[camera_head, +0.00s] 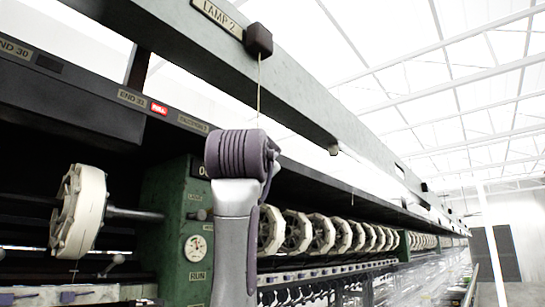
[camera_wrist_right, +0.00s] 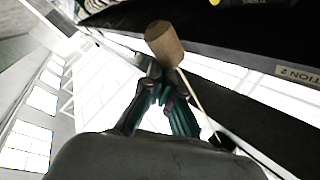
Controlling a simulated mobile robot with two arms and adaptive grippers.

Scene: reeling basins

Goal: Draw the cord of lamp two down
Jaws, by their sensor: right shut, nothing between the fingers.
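In the head view the lamp two plate (camera_head: 215,15) is on a grey-green overhead beam. A dark box (camera_head: 258,39) hangs beside it, and a thin pale cord (camera_head: 259,80) runs straight down from it behind my arm. In the right wrist view a wooden knob (camera_wrist_right: 165,45) is on the end of the cord (camera_wrist_right: 192,95), which runs back to a dark box (camera_wrist_right: 222,141). My right gripper (camera_wrist_right: 156,72) is shut and empty, its fingertips close to the knob; I cannot tell whether they touch. My left gripper is not in view.
My grey and purple arm stands upright before the machine and hides part of it. A green housing with a gauge (camera_head: 196,248), a pale reel (camera_head: 78,211) and a row of reels (camera_head: 310,232) lie behind. A dark ledge (camera_head: 75,95) runs below the beam.

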